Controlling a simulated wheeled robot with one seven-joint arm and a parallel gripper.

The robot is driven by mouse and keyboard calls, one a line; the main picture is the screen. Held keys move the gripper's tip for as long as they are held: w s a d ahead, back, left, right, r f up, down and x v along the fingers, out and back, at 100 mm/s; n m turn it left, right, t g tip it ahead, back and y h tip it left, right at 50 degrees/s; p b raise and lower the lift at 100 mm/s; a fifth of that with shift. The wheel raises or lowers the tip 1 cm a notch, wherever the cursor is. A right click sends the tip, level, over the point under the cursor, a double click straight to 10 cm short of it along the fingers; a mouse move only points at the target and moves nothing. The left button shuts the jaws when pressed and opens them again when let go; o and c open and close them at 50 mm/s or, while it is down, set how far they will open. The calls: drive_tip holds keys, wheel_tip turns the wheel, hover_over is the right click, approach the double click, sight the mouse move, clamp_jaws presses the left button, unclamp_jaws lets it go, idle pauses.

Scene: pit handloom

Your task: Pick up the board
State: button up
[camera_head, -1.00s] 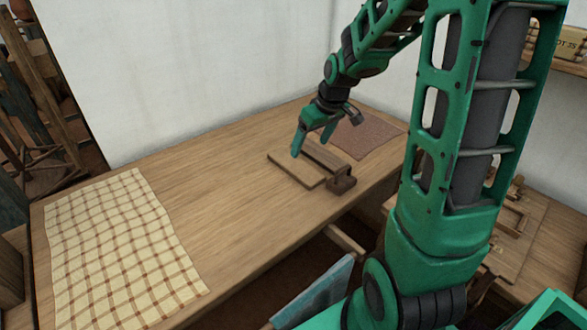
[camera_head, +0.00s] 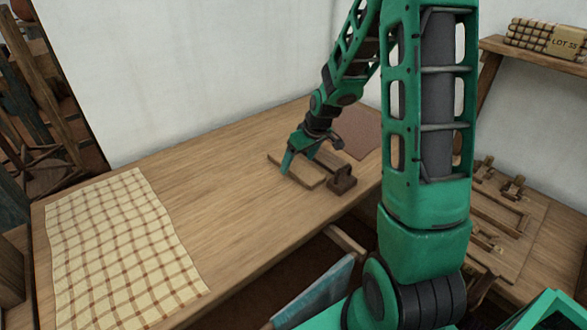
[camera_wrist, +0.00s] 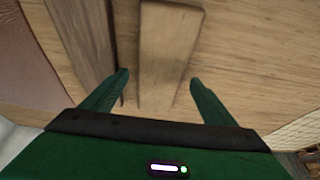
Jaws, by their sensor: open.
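The board (camera_head: 312,179) is a flat, light-brown wooden piece lying on the table, beside a darker wooden holder. In the wrist view the board (camera_wrist: 170,50) runs lengthwise away from me, with its near end between my fingers. My gripper (camera_head: 291,168) is over the board, pointing down, and hides part of it. In the wrist view my gripper (camera_wrist: 159,81) is open, with one finger on each side of the board's line. I cannot tell how far the fingertips are above the table.
The dark wooden holder (camera_head: 342,181) stands close on the board's right; its bar (camera_wrist: 85,40) runs beside the left finger. A brown-red mat (camera_head: 356,140) lies behind it. A checked cloth (camera_head: 115,235) covers the table's left. The table (camera_head: 220,180) between is clear.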

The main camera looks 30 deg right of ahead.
drive_tip(key=shift+x, duration=0.8)
drive_tip(key=c, duration=1.3)
